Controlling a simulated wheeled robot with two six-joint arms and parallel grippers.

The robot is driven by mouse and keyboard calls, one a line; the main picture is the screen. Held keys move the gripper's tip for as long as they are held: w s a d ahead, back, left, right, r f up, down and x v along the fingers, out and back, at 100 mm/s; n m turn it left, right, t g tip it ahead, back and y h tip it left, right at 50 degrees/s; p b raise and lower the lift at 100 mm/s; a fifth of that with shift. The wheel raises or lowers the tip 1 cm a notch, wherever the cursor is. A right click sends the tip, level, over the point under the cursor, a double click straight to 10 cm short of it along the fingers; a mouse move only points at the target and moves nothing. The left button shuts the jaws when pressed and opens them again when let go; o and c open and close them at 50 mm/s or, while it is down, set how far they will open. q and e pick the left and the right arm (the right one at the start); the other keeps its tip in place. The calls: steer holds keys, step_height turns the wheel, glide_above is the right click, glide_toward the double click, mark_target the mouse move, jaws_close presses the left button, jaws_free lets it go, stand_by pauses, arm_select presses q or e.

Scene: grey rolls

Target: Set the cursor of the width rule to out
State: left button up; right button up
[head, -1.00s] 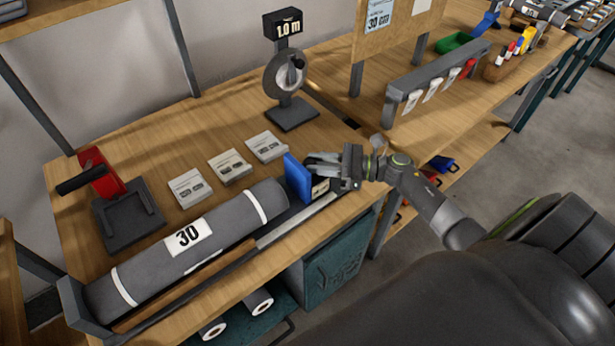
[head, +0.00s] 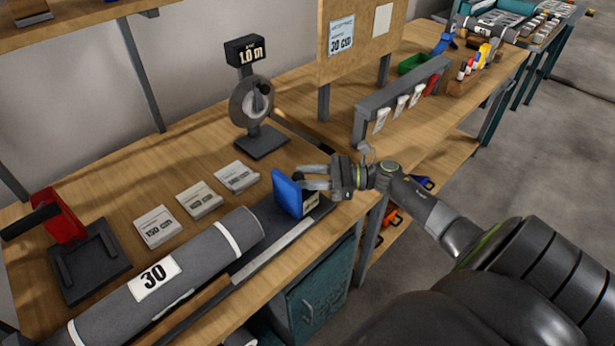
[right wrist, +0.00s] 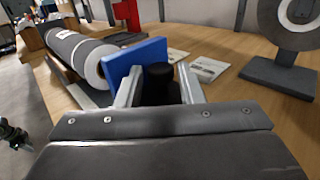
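The width rule (head: 273,252) is a dark rail with a pale strip along the bench's front edge. Its cursor (head: 287,194) is an upright blue plate with a black knob (right wrist: 158,80), standing toward the rail's right end. A grey roll (head: 190,262) marked 30 lies on the left, with a gap between its end and the cursor. My right gripper (head: 305,179) has its fingers on both sides of the knob, closed on it as far as I can see. A dark part at the right wrist view's left edge may be my left gripper (right wrist: 12,135); its fingers are unclear.
Several white cards (head: 200,199) lie behind the roll. A dial stand (head: 262,142) reading 1.0 m is at the back. A red-handled device (head: 88,262) stands at left. A grey rack (head: 402,98) with tags is on the right-hand bench.

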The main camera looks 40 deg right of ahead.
steer(key=shift+s+d, duration=0.2)
steer(key=shift+d, duration=0.1)
steer(key=b+v, duration=0.4)
steer(key=v, duration=1.2)
steer(key=shift+s+d, duration=0.25)
steer(key=shift+d, duration=0.05)
